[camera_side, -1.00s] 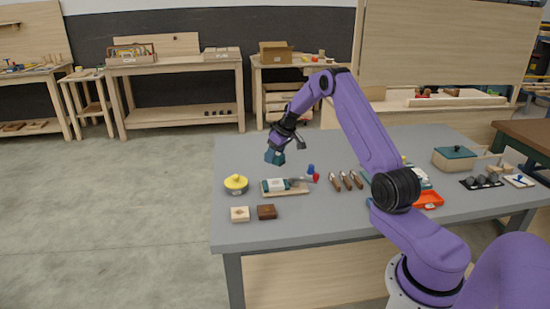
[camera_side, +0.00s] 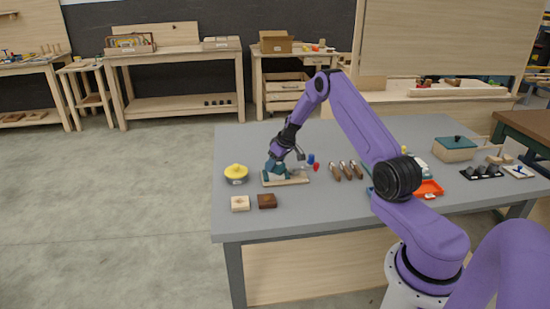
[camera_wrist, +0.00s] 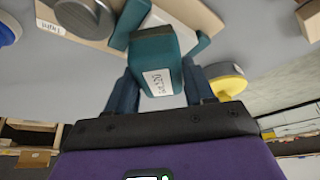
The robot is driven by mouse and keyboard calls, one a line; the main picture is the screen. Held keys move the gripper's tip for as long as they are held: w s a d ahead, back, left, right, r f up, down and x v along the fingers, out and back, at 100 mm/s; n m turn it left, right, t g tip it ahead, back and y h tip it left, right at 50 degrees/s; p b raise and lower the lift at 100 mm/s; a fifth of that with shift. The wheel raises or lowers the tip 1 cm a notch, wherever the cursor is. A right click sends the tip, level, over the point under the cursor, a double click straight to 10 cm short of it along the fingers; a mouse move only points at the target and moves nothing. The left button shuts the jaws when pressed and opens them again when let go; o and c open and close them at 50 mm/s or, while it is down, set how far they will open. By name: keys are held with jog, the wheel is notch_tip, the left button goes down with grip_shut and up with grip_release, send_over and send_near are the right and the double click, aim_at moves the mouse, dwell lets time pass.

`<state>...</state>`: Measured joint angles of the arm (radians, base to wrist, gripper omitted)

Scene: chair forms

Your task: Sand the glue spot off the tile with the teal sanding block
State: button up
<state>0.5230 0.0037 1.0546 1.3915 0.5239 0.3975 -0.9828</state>
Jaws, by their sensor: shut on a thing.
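My gripper (camera_side: 276,163) is shut on the teal sanding block (camera_wrist: 157,55), which has a white label and sits between both fingers in the wrist view. The block is low over a wooden board (camera_side: 301,180) on the grey table. On the board lies a flat white and teal piece (camera_wrist: 183,18), perhaps the tile. The block covers part of it, and I cannot tell whether they touch. A grey round piece (camera_wrist: 84,16) sits on the same board, near a small label. I cannot make out the glue spot.
A yellow-topped round container (camera_side: 236,173) stands left of the board. A pale block (camera_side: 240,203) and a dark brown block (camera_side: 267,201) lie in front. Blue and red small items (camera_side: 313,162) and brown-handled tools (camera_side: 345,170) are to the right. The table's back left is clear.

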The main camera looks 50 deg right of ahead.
jog(key=shift+s+a, duration=1)
jog(key=shift+s, duration=0.05)
jog(key=shift+w+d+f, duration=0.1)
jog(key=shift+w+d, duration=1.45)
jog(key=shift+a+r, duration=0.1)
jog(key=shift+r, duration=4.05)
